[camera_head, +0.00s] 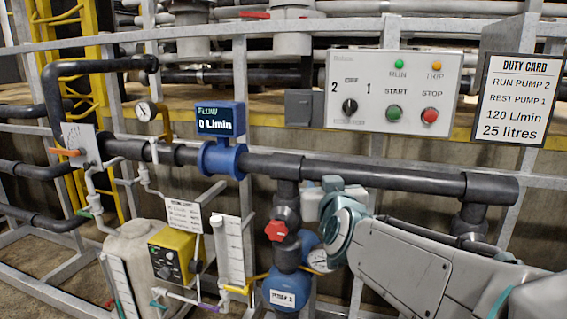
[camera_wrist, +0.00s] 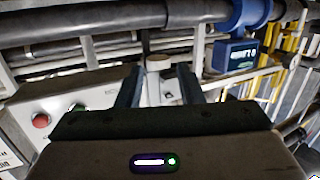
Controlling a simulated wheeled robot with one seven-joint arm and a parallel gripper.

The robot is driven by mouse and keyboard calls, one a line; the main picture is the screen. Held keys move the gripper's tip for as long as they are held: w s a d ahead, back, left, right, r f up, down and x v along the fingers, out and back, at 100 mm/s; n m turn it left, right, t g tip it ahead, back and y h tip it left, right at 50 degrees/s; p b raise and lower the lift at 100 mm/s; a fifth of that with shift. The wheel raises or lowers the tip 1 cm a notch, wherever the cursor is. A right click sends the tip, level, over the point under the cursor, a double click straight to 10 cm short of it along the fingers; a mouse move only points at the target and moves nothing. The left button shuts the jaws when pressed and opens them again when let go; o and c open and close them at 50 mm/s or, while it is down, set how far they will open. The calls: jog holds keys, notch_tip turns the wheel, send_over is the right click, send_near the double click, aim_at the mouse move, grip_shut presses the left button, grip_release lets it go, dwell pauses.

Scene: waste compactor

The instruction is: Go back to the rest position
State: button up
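My arm comes in from the lower right in the head view, its grey and teal wrist in front of the dark horizontal pipe (camera_head: 400,178). My gripper's fingers cannot be made out clearly there. In the wrist view my gripper (camera_wrist: 158,76) shows two dark fingers standing apart, with a pale post visible between them. I cannot see anything held. The control panel (camera_head: 392,88) has its selector (camera_head: 350,106) beside the figure 1 and 2 marks, with green START (camera_head: 394,112) and red STOP (camera_head: 430,115) buttons. The wrist view shows the panel (camera_wrist: 65,105) turned over.
The blue flow meter (camera_head: 220,120) reads 0 L/min. A duty card (camera_head: 517,100) hangs right of the panel. A white tank (camera_head: 135,260) and yellow dosing unit (camera_head: 172,255) stand lower left.

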jog(key=s+d+f+g+p, duration=0.2)
jog(key=s+f+g, duration=0.2)
jog(key=s, duration=0.3)
jog(key=s+d+f+m+g+p, duration=0.1)
jog(key=s+d+f+g+p, duration=0.1)
jog(key=s+f+g, duration=0.3)
jog(key=s+d+f+g+h+p, duration=0.1)
jog(key=s+d+f+g+p, duration=0.1)
jog(key=s, duration=0.9)
notch_tip(320, 180, down, 3)
jog(key=g+p, duration=0.1)
jog(key=g, duration=0.1)
jog(key=shift+d+r+g, duration=0.15)
jog(key=shift+g, duration=0.25)
jog(key=shift+o, duration=0.3)
jog(key=shift+w, duration=0.1)
